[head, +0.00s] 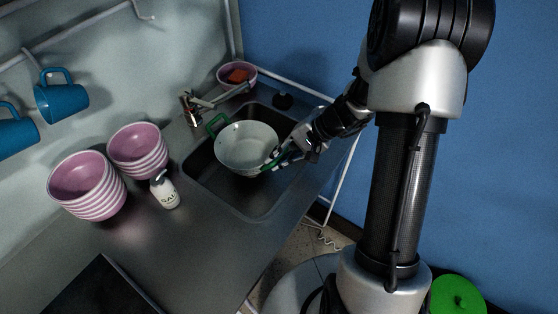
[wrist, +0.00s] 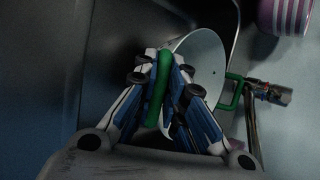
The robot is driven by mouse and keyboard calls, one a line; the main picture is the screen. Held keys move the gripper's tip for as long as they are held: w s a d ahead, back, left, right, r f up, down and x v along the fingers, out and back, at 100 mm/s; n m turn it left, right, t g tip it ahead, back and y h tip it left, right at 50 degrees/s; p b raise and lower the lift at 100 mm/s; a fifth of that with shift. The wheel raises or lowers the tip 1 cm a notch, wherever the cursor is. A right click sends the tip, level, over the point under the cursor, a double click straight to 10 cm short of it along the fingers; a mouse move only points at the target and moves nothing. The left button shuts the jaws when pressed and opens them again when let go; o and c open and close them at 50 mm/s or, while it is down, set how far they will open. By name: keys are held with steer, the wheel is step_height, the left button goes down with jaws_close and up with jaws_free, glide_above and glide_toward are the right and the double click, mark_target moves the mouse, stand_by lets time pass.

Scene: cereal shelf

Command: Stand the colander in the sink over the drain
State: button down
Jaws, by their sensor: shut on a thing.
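The colander (head: 247,146) is a white bowl with green handles, and it shows in the head view inside or just above the sink (head: 225,201). I cannot tell whether it touches the sink floor. My gripper (head: 275,161) is shut on its near right green handle. In the wrist view my gripper (wrist: 163,85) has the green handle between its fingers, with part of the colander's white bowl (wrist: 205,62) behind them. The other green handle (wrist: 235,92) is close to the faucet. The drain is hidden.
The faucet (head: 200,103) stands behind the sink. A striped bowl with a red-orange thing (head: 238,75) is at the back corner. Striped bowl stacks (head: 88,186) and a white salt shaker (head: 165,191) stand on the left counter. The sink's near part is clear.

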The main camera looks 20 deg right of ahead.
steer(key=shift+f+b, duration=0.3)
steer(key=shift+f, duration=0.4)
steer(key=shift+d+r, duration=0.1)
steer(key=shift+d, duration=0.05)
steer(key=shift+f, duration=0.25)
steer(key=c, duration=1.7)
jaws_free()
steer(key=shift+o, duration=0.2)
